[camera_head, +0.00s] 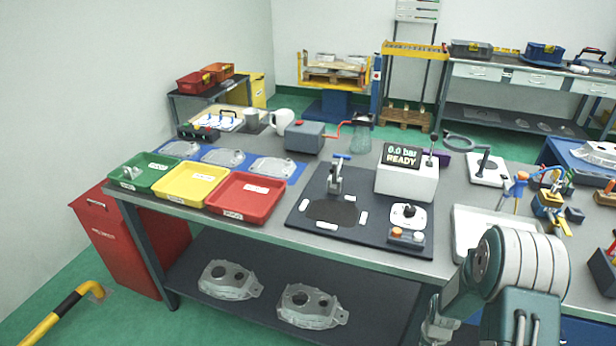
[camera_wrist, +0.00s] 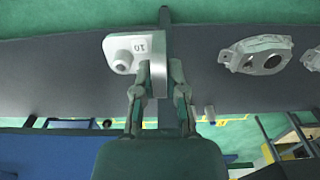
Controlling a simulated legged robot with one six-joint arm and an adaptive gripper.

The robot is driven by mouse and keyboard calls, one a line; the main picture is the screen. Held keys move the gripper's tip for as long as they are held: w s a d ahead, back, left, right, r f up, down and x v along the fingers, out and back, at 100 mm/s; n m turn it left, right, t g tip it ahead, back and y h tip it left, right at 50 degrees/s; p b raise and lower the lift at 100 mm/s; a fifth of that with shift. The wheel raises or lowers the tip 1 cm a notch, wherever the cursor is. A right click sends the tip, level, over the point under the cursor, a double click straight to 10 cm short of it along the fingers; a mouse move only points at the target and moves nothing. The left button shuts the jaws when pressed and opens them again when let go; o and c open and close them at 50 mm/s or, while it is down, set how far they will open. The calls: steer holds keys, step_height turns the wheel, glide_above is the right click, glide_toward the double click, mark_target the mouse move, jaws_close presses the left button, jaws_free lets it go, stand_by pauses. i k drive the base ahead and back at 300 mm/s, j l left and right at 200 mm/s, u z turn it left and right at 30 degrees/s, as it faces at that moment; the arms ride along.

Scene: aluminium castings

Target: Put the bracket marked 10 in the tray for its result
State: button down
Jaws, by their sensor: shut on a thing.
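In the head view my gripper (camera_head: 436,328) is low in front of the workbench, partly cut off by the lower edge, and the bracket cannot be made out there. Three trays stand at the bench's left end: green (camera_head: 118,182), yellow (camera_head: 182,199) and red (camera_head: 243,214). A small grey part (camera_head: 131,173) lies in the green tray. The tray labels are too small to read.
The tester (camera_head: 407,181) reads 0.0 bar READY. A clamp fixture (camera_head: 336,181) stands on a dark mat beside it. Castings lie on the lower shelf (camera_head: 262,298) and behind the trays. A white tray (camera_head: 475,237) is near my arm. A red bin (camera_head: 112,240) stands at left.

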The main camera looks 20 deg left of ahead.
mark_target(201, 191)
steer(key=j, duration=3.6)
